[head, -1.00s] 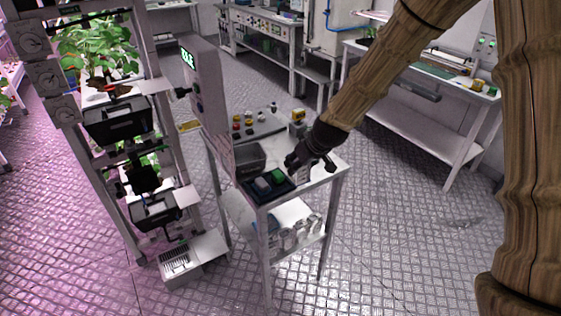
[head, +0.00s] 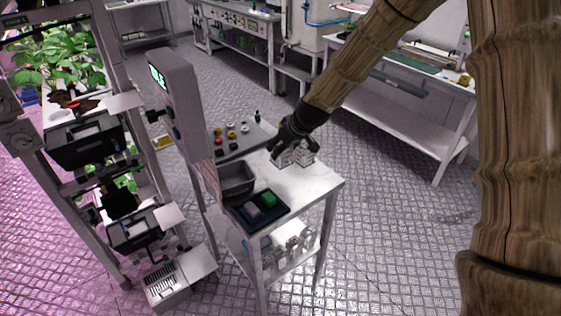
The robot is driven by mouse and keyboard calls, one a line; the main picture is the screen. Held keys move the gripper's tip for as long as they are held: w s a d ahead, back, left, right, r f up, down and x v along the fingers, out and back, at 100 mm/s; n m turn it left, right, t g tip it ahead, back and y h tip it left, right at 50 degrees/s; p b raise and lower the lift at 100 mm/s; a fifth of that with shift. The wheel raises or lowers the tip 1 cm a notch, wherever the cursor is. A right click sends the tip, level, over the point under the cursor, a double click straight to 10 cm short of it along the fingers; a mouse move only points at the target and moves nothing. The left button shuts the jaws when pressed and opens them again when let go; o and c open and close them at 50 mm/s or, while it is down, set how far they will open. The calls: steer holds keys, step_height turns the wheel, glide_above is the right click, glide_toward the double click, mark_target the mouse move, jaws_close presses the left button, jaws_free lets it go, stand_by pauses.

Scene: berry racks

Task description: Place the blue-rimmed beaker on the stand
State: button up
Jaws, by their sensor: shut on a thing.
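My gripper (head: 283,148) is over the back right part of the white cart's top (head: 312,181). It is shut on a small clear vessel (head: 279,161), mostly hidden by the dark fingers. This looks like the beaker, but its rim colour cannot be made out. A pale, clear-looking object (head: 304,154) is just right of the fingers, close to the held vessel. I cannot tell whether they touch, or whether this is the stand.
A dark tray (head: 236,222) with a green and a grey block lies at the cart's front. A grey bin (head: 236,181) and a tall display post (head: 181,100) stand left. Coloured knobs are behind, several glass vessels below. The cart's right front top is clear.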

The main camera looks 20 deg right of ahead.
mark_target(281, 161)
steer(key=x, duration=0.3)
steer(key=shift+w+d+f, duration=0.1)
steer(key=shift+f, duration=0.25)
steer(key=shift+s+d+f+p, duration=0.1)
steer(key=shift+s+f+p, duration=0.15)
steer(key=shift+s+p, duration=0.15)
step_height(281, 161, down, 3)
steer(key=shift+w+f+p, duration=0.15)
steer(key=shift+p, duration=0.2)
steer(key=shift+s, duration=0.2)
steer(key=shift+w+f, duration=0.1)
steer(key=shift+f, duration=0.05)
steer(key=o, duration=1)
steer(key=shift+c, duration=0.2)
steer(key=shift+r, duration=0.3)
